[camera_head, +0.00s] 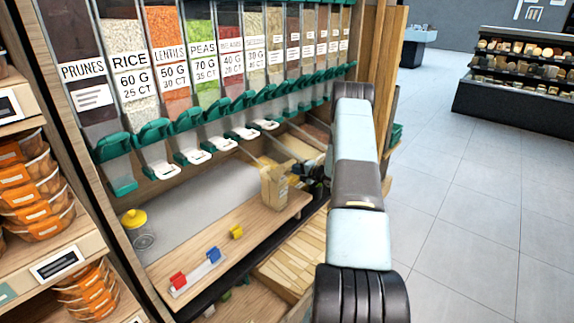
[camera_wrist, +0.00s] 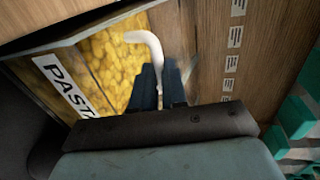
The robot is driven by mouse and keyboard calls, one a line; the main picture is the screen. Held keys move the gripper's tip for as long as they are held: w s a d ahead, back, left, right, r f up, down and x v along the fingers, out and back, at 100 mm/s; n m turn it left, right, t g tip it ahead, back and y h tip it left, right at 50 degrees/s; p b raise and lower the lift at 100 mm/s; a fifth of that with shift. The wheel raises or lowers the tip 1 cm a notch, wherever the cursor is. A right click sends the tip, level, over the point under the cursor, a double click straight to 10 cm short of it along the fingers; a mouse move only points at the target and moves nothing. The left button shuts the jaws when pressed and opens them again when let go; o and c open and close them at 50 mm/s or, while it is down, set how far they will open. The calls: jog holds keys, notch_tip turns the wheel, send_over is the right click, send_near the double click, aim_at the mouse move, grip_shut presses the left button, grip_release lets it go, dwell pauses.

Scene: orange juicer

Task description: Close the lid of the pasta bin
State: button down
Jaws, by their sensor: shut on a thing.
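The pasta bin shows in the wrist view, with a white PASTA label (camera_wrist: 66,85) and yellow pasta (camera_wrist: 105,60) beside it. A pale edge, perhaps of a clear lid, runs above the pasta; how far the lid is open I cannot tell. My gripper (camera_wrist: 160,85) has its dark fingers shut on a white curved handle (camera_wrist: 143,39), whose top bends left over the pasta. Whether this handle belongs to the lid I cannot tell. In the head view my gripper (camera_head: 320,176) is small and partly hidden, just right of a paper bag.
The paper bag (camera_head: 273,187) stands on a wooden ledge (camera_head: 215,238) with red, blue and yellow clips. A yellow-lidded jar (camera_head: 136,226) is at left. Dispensers with green handles (camera_head: 153,133) hang above. Wooden slats (camera_head: 292,258) lie below. Open floor (camera_head: 480,200) is at right.

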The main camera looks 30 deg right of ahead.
jog(key=shift+s+f, duration=0.2)
jog(key=shift+s, duration=0.05)
jog(key=c, duration=1.2)
grip_release()
jog(key=shift+w, duration=0.1)
jog(key=shift+o, duration=0.2)
jog(key=shift+r, duration=0.1)
jog(key=v, duration=1.3)
jog(key=shift+s+d, duration=0.2)
jog(key=shift+s, duration=0.15)
jog(key=shift+c, duration=0.2)
